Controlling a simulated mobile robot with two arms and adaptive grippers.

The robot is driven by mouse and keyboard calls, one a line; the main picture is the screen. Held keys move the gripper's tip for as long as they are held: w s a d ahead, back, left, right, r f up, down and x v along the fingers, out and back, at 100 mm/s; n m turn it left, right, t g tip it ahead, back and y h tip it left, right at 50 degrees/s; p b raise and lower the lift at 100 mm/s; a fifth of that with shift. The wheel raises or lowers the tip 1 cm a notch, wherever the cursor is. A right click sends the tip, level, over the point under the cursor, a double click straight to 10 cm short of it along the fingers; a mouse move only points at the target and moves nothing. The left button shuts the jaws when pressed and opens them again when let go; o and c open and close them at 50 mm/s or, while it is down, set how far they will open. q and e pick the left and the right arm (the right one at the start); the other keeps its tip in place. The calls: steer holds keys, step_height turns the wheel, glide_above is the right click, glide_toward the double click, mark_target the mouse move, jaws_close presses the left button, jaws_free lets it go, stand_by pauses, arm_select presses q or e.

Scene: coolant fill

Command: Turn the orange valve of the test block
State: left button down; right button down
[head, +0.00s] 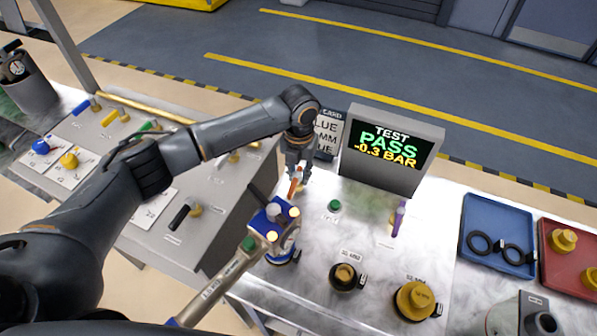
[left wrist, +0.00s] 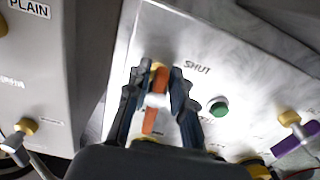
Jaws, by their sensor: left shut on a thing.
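The orange valve (head: 296,184) is on the light metal top of the test block (head: 325,250), left of the display. Its orange handle also shows in the left wrist view (left wrist: 150,120), near a printed SHUT label (left wrist: 197,67). My left gripper (head: 298,168) reaches down over the valve from above. In the left wrist view its two dark fingers (left wrist: 156,98) stand on either side of the handle, shut on it. Part of the valve's brass body is hidden by the fingers. My right gripper is not in view.
A display (head: 390,148) reads TEST PASS, -0.3 BAR. A blue tool with a gauge (head: 275,222) stands close in front of the valve. A green button (head: 334,205) and a purple-handled valve (head: 398,218) are to the right. Brass fittings (head: 415,300) stand nearer the front.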

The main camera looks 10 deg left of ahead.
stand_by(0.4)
arm_select(q)
steer(key=c, duration=1.2)
jaws_free()
steer(key=shift+o, duration=0.2)
step_height(320, 180, up, 12)
steer(key=shift+r, duration=0.1)
